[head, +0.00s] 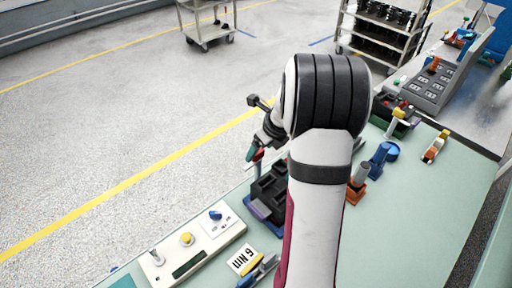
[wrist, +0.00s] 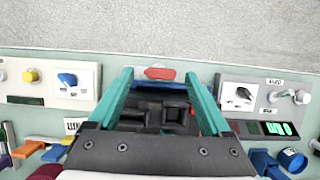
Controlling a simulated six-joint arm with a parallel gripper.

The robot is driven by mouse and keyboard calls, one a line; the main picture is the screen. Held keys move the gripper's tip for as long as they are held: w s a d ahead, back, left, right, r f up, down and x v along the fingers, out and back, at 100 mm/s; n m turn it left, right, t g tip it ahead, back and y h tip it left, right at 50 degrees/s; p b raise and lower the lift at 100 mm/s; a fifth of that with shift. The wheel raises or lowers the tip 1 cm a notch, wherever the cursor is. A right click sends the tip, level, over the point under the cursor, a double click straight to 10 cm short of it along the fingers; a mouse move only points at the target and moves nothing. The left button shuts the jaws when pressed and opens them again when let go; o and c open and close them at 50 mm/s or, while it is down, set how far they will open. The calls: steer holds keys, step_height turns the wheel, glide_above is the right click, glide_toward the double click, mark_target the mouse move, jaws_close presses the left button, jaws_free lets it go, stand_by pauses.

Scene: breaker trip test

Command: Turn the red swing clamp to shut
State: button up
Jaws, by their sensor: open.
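The red swing clamp shows as a red rounded handle (wrist: 160,73) at the far edge of a black fixture (wrist: 150,118) in the wrist view. My gripper (wrist: 158,76) is open, with its teal fingers on either side of the red handle and gaps between. Nothing is held between the fingers. In the head view a small red part (head: 259,154) shows beside a teal fingertip, above the black fixture (head: 268,188). My arm hides much of the fixture there. I cannot tell the clamp's exact angle or whether a finger touches it.
A panel with a blue knob (wrist: 67,79) and a yellow button (wrist: 30,76) lies left of the fixture. A panel with a black knob (wrist: 243,93) and a toggle (wrist: 299,97) is to the right. A blue round-topped part (wrist: 292,158) stands at lower right.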

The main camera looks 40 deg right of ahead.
steer(key=shift+x, duration=0.8)
jaws_close()
